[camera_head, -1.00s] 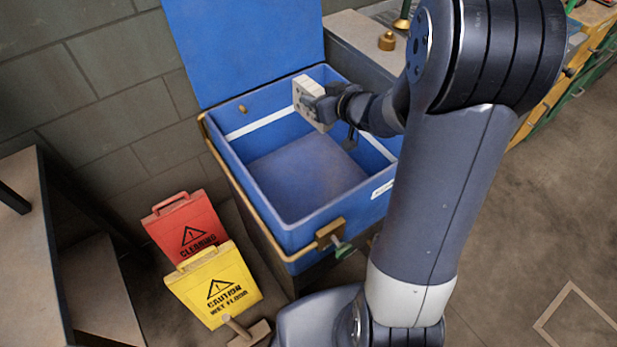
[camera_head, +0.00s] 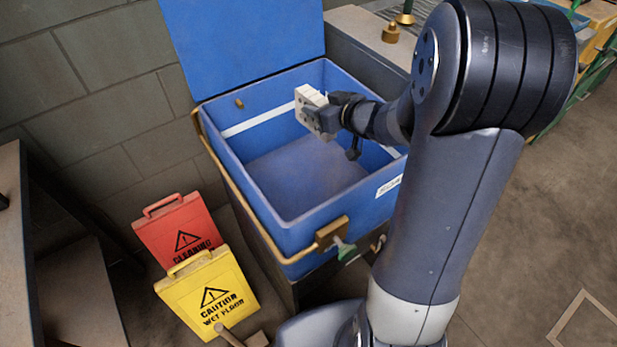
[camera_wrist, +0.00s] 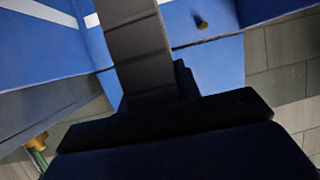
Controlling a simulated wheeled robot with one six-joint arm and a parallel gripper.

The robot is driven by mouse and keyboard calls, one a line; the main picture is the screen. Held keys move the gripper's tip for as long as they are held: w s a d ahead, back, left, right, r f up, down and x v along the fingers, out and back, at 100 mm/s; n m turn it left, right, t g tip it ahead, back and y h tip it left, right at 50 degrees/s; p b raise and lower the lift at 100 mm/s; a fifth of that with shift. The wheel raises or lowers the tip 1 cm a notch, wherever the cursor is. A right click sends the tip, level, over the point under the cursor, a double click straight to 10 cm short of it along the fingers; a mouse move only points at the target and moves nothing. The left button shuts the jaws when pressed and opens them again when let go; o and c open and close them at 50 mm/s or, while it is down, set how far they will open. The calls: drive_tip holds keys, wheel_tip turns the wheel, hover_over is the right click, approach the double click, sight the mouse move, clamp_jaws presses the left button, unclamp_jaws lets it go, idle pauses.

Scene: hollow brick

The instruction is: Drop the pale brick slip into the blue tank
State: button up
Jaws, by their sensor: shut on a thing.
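The pale brick slip (camera_head: 309,97) is a whitish block with small dark holes. My gripper (camera_head: 324,118) is shut on it and holds it over the open blue tank (camera_head: 318,222), in the far half of the opening. I cannot tell how far it is below the rim. The tank's lid (camera_head: 245,45) stands up at the back. The visible tank floor is empty; my arm hides the right part. In the wrist view the slip (camera_wrist: 138,45) shows as a shaded grey slab rising from my dark gripper, with blue tank walls (camera_wrist: 40,50) around it.
A red sign (camera_head: 175,230) and a yellow caution sign (camera_head: 208,295) stand left of the tank. A brass clamp with a green handle (camera_head: 335,236) sticks out at the tank's front. A bench with brass weights (camera_head: 390,33) is behind right. Open floor lies at right.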

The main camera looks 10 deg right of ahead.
drive_tip(key=o, duration=1.2)
drive_tip(key=shift+f, duration=0.1)
drive_tip(key=p+v, duration=0.3)
drive_tip(key=v, duration=0.8)
drive_tip(key=shift+f, duration=0.1)
drive_tip(key=shift+w, duration=0.1)
drive_tip(key=b+x, duration=0.3)
drive_tip(key=x, duration=0.7)
drive_tip(key=shift+a+f, duration=0.1)
drive_tip(key=shift+f, duration=0.05)
drive_tip(key=r+p, duration=0.2)
drive_tip(key=shift+w+a+r+p, duration=0.1)
drive_tip(key=shift+w+r+p, duration=0.15)
drive_tip(key=shift+p, duration=0.05)
drive_tip(key=shift+r+p, duration=0.7)
drive_tip(key=shift+p, duration=0.15)
